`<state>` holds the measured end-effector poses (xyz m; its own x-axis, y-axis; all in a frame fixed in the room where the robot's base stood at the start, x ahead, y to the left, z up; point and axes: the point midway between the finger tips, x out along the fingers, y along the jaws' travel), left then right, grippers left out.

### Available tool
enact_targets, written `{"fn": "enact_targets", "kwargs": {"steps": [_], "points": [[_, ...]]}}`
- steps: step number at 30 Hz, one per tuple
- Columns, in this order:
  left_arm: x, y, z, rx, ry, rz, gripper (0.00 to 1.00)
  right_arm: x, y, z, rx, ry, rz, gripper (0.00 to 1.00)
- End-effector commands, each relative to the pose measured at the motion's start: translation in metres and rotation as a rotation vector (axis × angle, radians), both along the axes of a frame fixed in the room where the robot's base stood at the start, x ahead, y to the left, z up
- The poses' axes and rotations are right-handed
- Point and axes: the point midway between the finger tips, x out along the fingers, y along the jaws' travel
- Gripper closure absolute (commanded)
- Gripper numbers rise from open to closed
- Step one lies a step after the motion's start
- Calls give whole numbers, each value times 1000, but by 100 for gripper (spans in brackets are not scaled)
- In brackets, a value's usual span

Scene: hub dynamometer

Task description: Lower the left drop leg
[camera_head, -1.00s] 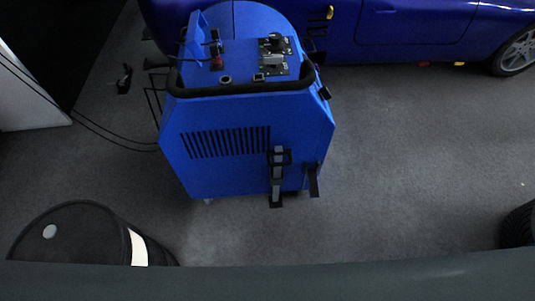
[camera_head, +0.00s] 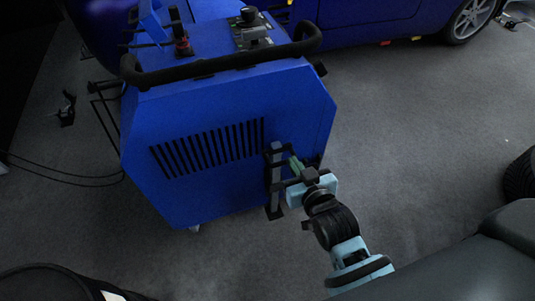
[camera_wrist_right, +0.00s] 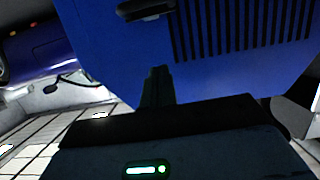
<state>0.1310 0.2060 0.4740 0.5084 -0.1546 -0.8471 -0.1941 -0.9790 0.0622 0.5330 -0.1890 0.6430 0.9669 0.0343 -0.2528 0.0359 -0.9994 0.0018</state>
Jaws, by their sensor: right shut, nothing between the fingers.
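The blue hub dynamometer cart (camera_head: 225,140) stands on the grey floor. A dark grey upright drop leg (camera_head: 275,182) with a black bracket is on its near face, right of the vent slots. A second leg at the cart's right corner is mostly hidden behind my right gripper. My right gripper (camera_head: 294,163) is shut and empty, close beside the drop leg's upper part; I cannot tell whether it touches. In the right wrist view its closed fingers (camera_wrist_right: 157,82) point at the blue panel (camera_wrist_right: 215,65), below a black handle-like part (camera_wrist_right: 146,9). My left gripper is out of view.
A black handlebar (camera_head: 220,62) runs around the cart's top. A blue car (camera_head: 375,20) is behind it. Cables (camera_head: 65,178) lie on the floor at left. A black tyre (camera_head: 521,175) is at the right edge. The floor right of the cart is clear.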

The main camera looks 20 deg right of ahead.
Motion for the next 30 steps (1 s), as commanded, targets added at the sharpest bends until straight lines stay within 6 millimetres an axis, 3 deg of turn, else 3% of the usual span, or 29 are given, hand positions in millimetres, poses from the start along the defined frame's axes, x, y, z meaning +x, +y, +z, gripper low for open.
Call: {"fn": "enact_targets", "kwargs": {"steps": [17,30], "points": [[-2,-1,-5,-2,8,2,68,12,0,0,1,-11,-2,100],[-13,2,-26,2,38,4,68,82,3,-18,2,-11,-2,100]]}}
